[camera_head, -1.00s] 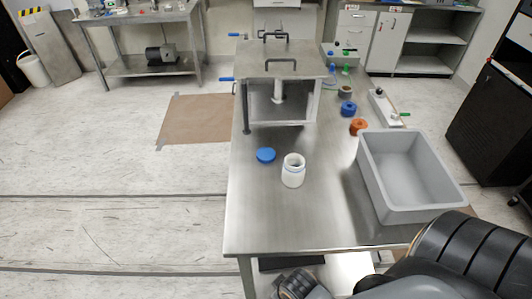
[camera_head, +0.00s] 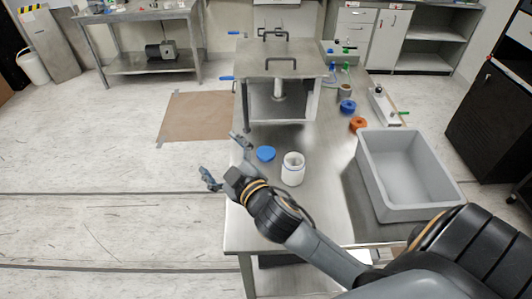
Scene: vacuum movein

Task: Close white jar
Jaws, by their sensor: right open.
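An open white jar (camera_head: 293,169) stands upright on the steel table (camera_head: 320,209), with its round mouth facing up. A blue lid (camera_head: 266,153) lies on the table just left of the jar and apart from it. My right gripper (camera_head: 223,158) is open and empty. It hangs over the table's left edge, to the left of the lid and jar, with its fingers pointing up and left. My right forearm crosses the table's front part. My left gripper is not in view.
A grey bin (camera_head: 405,180) stands on the table's right side. A metal chamber with handles (camera_head: 280,65) stands behind the jar. An orange ring-shaped part (camera_head: 357,124) and a blue one (camera_head: 347,106) lie right of the chamber.

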